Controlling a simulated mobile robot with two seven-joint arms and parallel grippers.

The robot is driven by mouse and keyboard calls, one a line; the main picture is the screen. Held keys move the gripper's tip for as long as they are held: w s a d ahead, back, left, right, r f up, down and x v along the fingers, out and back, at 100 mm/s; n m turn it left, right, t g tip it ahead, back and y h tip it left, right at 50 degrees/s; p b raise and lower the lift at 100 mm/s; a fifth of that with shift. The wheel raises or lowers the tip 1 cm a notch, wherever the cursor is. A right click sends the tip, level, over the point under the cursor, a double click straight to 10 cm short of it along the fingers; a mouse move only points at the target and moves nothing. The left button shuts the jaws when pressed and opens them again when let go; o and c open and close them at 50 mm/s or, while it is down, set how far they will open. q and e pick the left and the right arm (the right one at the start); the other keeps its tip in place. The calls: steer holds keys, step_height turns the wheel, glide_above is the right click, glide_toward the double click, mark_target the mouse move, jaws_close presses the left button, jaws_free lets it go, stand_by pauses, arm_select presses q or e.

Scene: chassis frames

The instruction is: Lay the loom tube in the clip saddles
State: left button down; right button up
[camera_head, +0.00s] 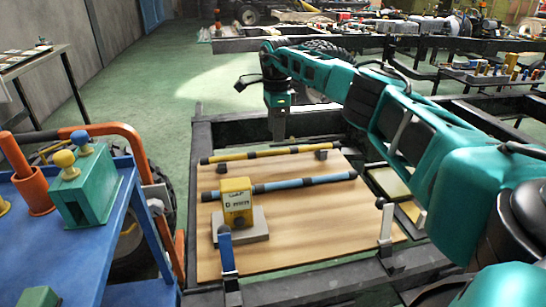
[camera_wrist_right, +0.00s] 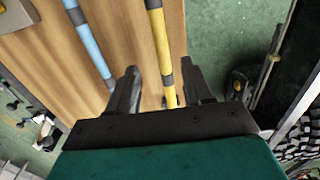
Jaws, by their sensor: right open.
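A yellow tube (camera_head: 270,153) with dark bands lies along the back of a wooden board. A blue tube (camera_head: 290,184) with dark ends lies in front of it, roughly parallel. I cannot tell which is the loom tube. My right gripper (camera_head: 278,132) points down over the yellow tube, near its middle. In the right wrist view, the open fingers (camera_wrist_right: 156,82) stand either side of the yellow tube (camera_wrist_right: 160,40), and the blue tube (camera_wrist_right: 88,42) is left of them. A small grey block (camera_head: 322,154) at the yellow tube's right end may be a saddle. My left gripper is out of view.
A yellow labelled block (camera_head: 236,198) on a grey base stands on the board (camera_head: 290,235). A blue post (camera_head: 226,250) and a grey post (camera_head: 386,222) stand at its front edge. A blue cart (camera_head: 40,240) is at left; black chassis rails (camera_head: 200,150) surround the board.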

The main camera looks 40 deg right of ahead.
mark_target(273, 153)
steer(key=f, duration=0.2)
steer(key=f+b, duration=0.2)
steer(key=f, duration=0.1)
steer(key=shift+w+a+f, duration=0.25)
steer(key=shift+w+f, duration=0.05)
steer(key=shift+f, duration=0.25)
steer(key=shift+c, duration=1.1)
steer(key=c, duration=0.6)
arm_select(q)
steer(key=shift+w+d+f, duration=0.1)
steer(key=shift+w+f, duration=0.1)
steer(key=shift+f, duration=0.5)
arm_select(e)
jaws_close()
